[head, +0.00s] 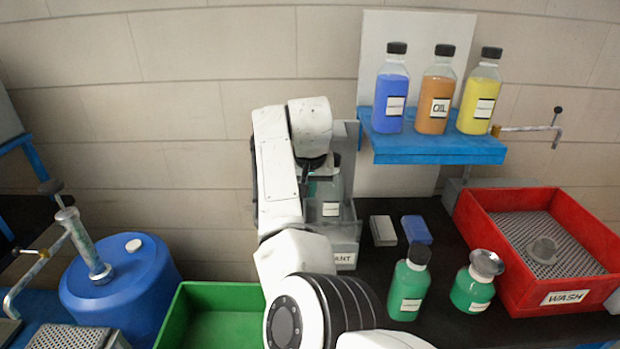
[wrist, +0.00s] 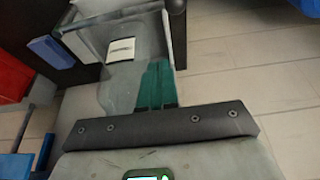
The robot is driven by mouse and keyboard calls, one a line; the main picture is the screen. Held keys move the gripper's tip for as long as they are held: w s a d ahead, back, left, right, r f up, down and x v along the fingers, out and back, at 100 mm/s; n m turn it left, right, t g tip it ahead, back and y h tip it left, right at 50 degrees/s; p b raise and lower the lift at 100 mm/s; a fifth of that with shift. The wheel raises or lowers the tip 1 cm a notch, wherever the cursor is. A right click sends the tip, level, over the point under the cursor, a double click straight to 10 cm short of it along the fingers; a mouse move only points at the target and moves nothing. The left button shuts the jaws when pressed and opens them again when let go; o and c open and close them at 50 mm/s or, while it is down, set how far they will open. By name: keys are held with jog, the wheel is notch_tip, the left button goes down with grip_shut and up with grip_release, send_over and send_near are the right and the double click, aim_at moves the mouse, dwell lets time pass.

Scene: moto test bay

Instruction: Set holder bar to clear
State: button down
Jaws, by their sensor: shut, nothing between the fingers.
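A grey holder (head: 347,240) with a label ending in "ANT" stands on the dark bench behind my arm. A bottle with a white label (head: 331,208) stands inside it. In the wrist view the holder (wrist: 82,47) is at the top left, with the bottle's label (wrist: 121,49) inside. A dark bar-like part (wrist: 178,40) runs along its right side; I cannot tell for sure whether it is the holder bar, or its setting. My gripper (wrist: 158,66) has its green fingers together and empty, pointing at the holder.
A blue shelf (head: 440,150) carries blue, orange and yellow bottles. Two green containers (head: 408,285) (head: 472,290) and a red WASH tray (head: 520,297) are to the right. A green bin (head: 222,330) and blue drum (head: 118,285) are at left. A small blue block (head: 416,229) lies near the holder.

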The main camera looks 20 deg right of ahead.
jog(key=x, duration=0.4)
jog(key=shift+f, duration=0.2)
jog(key=shift+s+a+f+p, duration=0.1)
jog(key=shift+s+a+p, duration=0.2)
jog(key=shift+s+p, duration=0.45)
jog(key=shift+s+a+f+p, duration=0.15)
jog(key=shift+s+p, duration=0.1)
jog(key=shift+s, duration=0.25)
jog(key=shift+s+a+f+p, duration=0.1)
jog(key=shift+s+f+p, duration=0.1)
jog(key=shift+s, duration=0.35)
